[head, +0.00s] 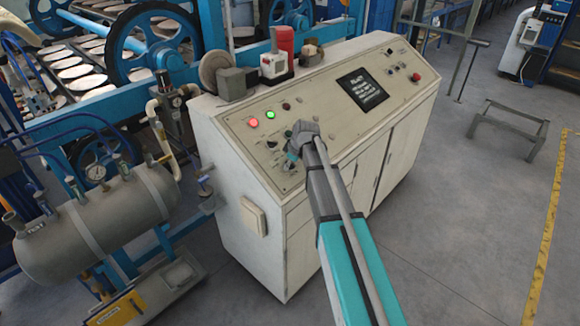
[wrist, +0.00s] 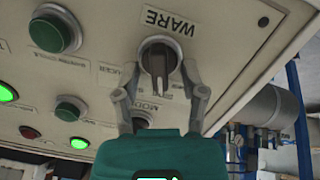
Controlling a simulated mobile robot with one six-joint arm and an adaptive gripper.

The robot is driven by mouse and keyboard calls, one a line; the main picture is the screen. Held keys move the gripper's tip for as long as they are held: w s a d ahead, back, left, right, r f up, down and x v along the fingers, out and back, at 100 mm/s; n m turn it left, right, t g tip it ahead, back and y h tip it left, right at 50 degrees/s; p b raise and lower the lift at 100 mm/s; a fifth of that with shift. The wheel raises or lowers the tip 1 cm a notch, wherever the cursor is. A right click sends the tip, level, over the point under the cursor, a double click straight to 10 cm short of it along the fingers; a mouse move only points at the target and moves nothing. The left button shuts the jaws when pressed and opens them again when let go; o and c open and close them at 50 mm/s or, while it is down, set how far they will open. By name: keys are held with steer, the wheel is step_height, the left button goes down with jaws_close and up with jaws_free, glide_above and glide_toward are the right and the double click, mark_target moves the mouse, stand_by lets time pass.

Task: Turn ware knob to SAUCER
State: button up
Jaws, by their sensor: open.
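The ware knob (wrist: 159,62) is a dark rotary knob on the sloped cream panel, beside the WARE label (wrist: 170,20) in the wrist view. Its grip bar stands roughly upright in that picture. The position labels around it are partly covered and I cannot read which one it points to. My gripper (wrist: 161,85) is open, with one finger on each side of the knob. I cannot tell whether either finger touches it. In the head view my gripper (head: 294,148) is at the left part of the console face and hides the knob.
Green buttons (wrist: 55,30) and lit lamps sit left of the knob in the wrist view. The control console (head: 240,190) also carries a dark screen (head: 362,88) and a red button (head: 416,77). A grey tank (head: 95,225) stands left of it.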

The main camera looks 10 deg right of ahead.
steer(key=shift+f, duration=0.1)
steer(key=shift+c, duration=0.2)
jaws_close()
steer(key=shift+m, duration=0.4)
steer(key=m, duration=0.3)
steer(key=shift+w+d, duration=0.1)
steer(key=shift+w, duration=0.05)
steer(key=m, duration=0.4)
steer(key=shift+d+g+y, duration=0.1)
steer(key=shift+g+y, duration=0.2)
steer(key=m, duration=0.4)
steer(key=shift+d+y, duration=0.1)
steer(key=shift+y, duration=0.2)
steer(key=shift+d+f+m+b, duration=0.1)
steer(key=shift+m+b, duration=0.25)
steer(key=shift+m, duration=1.65)
